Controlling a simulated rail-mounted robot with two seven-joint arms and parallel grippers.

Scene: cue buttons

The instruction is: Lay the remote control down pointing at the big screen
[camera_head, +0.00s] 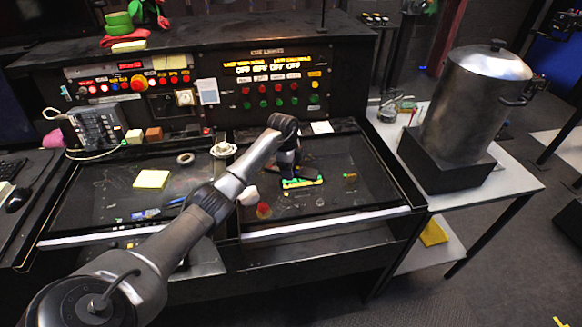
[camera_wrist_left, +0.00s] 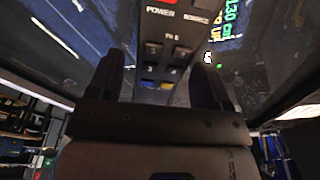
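The remote control (camera_wrist_left: 165,55) is a dark bar with rows of small buttons and the label POWER, seen close up in the left wrist view. In the head view my left gripper (camera_head: 288,158) is over the right black desk panel, and the remote is hard to make out against the dark surface. My right gripper is not in view. A lit display (camera_head: 265,67) with yellow text is on the back panel. I cannot tell which screen is the big one.
A green and yellow strip (camera_head: 302,183) lies just below my left gripper. A red knob (camera_head: 263,210) is near the desk's front. A yellow pad (camera_head: 151,179) and a white cup (camera_head: 222,149) are to the left. A large metal pot (camera_head: 476,105) stands on the right table.

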